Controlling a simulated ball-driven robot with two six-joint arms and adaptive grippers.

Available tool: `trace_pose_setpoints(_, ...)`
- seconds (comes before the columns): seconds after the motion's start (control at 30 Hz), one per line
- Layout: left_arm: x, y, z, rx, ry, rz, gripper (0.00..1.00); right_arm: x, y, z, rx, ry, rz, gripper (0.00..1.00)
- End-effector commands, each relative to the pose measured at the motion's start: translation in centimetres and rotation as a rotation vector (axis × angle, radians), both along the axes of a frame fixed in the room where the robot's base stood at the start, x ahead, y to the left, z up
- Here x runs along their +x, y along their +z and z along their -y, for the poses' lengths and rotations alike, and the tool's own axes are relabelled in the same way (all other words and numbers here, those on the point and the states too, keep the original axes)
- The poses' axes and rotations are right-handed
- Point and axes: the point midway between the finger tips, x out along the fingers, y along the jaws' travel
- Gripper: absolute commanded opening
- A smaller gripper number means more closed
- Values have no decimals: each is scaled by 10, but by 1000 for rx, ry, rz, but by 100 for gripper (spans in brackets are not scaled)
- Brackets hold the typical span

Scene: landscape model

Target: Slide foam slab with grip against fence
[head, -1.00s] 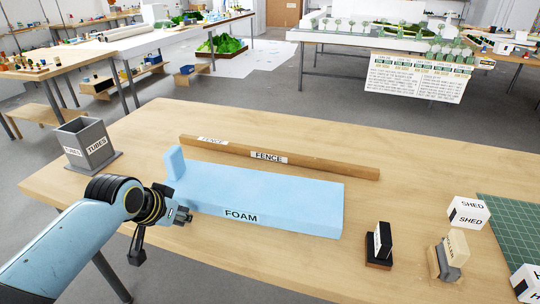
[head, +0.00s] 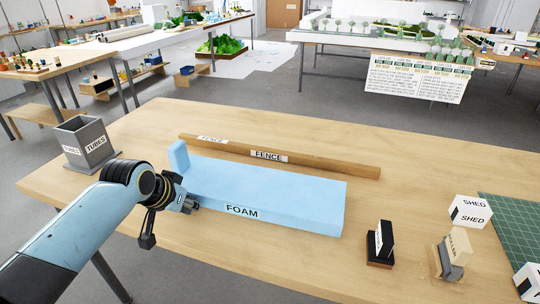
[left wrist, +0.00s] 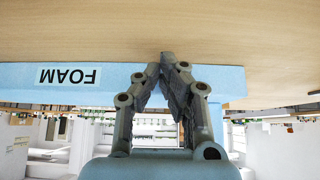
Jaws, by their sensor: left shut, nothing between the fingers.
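The light blue foam slab (head: 265,190) lies flat on the wooden table, its FOAM label facing the front. An upright blue grip (head: 178,156) stands at its left end. The brown wooden fence (head: 320,163) runs behind the slab, roughly along its long side. A narrow strip of table seems to show between them; contact cannot be confirmed. My left gripper (head: 191,205) is shut and empty at the slab's front left end. In the left wrist view its fingertips (left wrist: 162,62) overlap the foam slab (left wrist: 45,78); whether they touch it is unclear. My right gripper is not in view.
A grey TUBES holder (head: 88,143) stands at the table's left. A black-and-white block (head: 383,240), a ROLLER block (head: 456,250), SHED blocks (head: 470,211) and a green mat (head: 513,225) are at the right. Table in front of the slab is clear.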

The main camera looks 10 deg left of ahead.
Motion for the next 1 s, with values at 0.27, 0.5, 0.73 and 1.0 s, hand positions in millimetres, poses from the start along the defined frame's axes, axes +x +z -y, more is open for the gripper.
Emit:
trace_pose_setpoints(0.27, 10, 0, 1, 0, 0, 0, 0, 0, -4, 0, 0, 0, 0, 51)
trace_pose_setpoints(0.5, 18, 0, 1, 1, -1, 0, 0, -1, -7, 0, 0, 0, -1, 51)
trace_pose_setpoints(0.73, 26, -1, 2, 1, -1, 0, 0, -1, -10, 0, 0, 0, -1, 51)
trace_pose_setpoints(1.0, 36, -1, 3, 1, -1, -1, 0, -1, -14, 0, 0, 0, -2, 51)
